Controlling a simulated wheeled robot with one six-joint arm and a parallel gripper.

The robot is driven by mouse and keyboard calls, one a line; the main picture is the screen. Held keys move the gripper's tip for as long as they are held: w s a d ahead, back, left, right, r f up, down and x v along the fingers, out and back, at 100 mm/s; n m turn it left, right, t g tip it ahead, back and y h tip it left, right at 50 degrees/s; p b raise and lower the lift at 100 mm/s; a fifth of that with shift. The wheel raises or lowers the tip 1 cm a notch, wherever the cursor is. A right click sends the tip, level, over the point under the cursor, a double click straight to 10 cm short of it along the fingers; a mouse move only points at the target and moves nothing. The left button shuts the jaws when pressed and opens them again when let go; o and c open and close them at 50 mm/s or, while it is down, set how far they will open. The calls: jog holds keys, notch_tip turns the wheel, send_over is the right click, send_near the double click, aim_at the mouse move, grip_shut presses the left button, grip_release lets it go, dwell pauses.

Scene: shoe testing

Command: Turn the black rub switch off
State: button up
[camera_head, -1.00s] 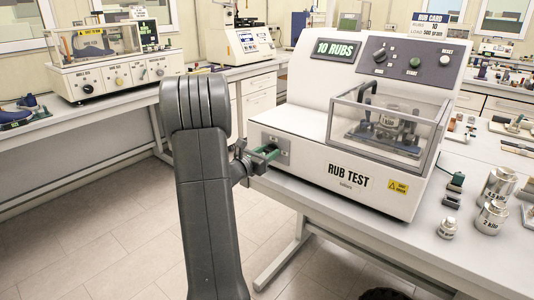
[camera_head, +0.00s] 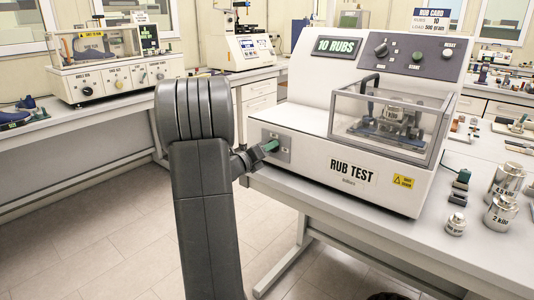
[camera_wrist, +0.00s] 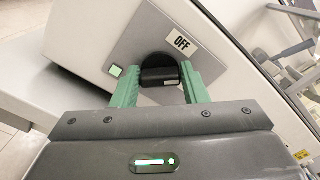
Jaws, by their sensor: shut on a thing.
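The black rub switch (camera_wrist: 160,76) sits on a grey side panel (camera_wrist: 138,48) of the white rub test machine (camera_head: 300,165), near an OFF label (camera_wrist: 182,43). The two green fingers of my gripper (camera_wrist: 160,84) are shut on the switch, one on each side. The wrist picture is tilted against the machine. In the head view my gripper (camera_head: 262,151) reaches the panel on the machine's left end, and the switch itself is hidden there.
A small green square (camera_wrist: 115,70) is beside the switch. A clear cover (camera_head: 385,120) encloses the machine's rubbing part. Metal weights (camera_head: 500,212) stand on the bench at right. The floor at left is clear.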

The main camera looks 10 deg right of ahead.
jog(key=n, duration=0.5)
jog(key=shift+n+p, duration=0.3)
jog(key=shift+f+n+p, duration=0.1)
jog(key=shift+n+p, duration=0.45)
jog(key=shift+n, duration=1.35)
jog(key=o, duration=0.9)
jog(key=shift+a, duration=0.1)
jog(key=shift+o, duration=0.2)
jog(key=b+v, duration=0.1)
jog(key=v, duration=1.2)
jog(key=shift+s+a, duration=0.2)
jog(key=shift+a, duration=0.1)
